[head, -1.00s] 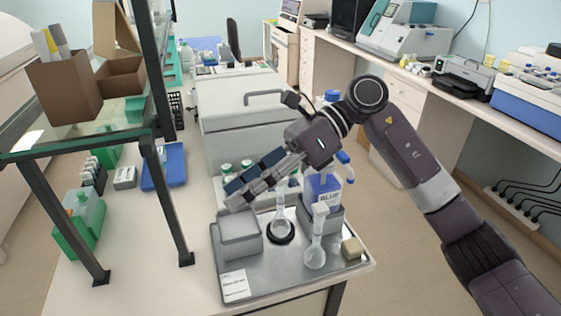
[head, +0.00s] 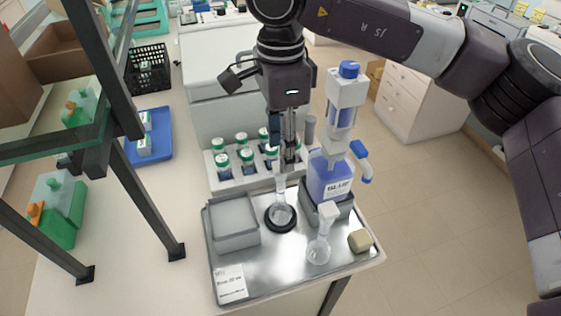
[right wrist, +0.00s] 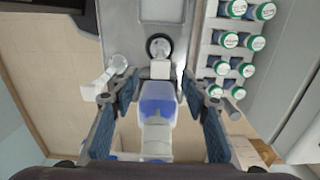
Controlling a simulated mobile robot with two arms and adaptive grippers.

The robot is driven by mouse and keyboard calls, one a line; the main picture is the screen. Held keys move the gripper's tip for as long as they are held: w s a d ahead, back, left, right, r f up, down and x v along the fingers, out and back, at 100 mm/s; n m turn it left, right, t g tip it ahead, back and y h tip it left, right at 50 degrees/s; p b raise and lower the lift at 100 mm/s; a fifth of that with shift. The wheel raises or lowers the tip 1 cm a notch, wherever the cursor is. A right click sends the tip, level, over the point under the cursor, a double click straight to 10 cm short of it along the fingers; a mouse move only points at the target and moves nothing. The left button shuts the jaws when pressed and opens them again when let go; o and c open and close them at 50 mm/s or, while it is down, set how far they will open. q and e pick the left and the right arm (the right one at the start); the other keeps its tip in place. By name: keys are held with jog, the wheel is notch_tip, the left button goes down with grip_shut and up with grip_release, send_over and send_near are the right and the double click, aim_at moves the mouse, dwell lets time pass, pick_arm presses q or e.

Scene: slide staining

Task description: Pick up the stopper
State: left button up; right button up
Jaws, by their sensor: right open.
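A clear flask (head: 281,215) stands upright in a black ring on the metal tray. Its pale neck top lies just below my right gripper, and I cannot tell whether it carries a stopper. A second clear flask (head: 318,252) stands to its right and nearer, with a pale, wider stopper-like piece (head: 328,213) on its neck. My right gripper (head: 288,165) points down, open, above the ringed flask and left of the blue bottle. In the right wrist view its fingers (right wrist: 160,97) are spread and no held object shows. My left gripper is not in view.
A dispenser bottle with blue liquid (head: 328,180) stands close to my right gripper. Several green-capped bottles (head: 222,160) stand behind the tray (head: 290,272). A grey box (head: 232,238) and a beige block (head: 360,241) are on the tray. A dark shelf post (head: 150,200) rises at left.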

notch_tip(320, 180, down, 3)
jog(key=shift+f+p, duration=0.2)
jog(key=shift+p, duration=0.3)
jog(key=shift+f, duration=0.15)
jog(key=c, duration=0.8)
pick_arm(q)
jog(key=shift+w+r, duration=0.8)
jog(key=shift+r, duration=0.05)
pick_arm(e)
jog(key=shift+c, duration=0.3)
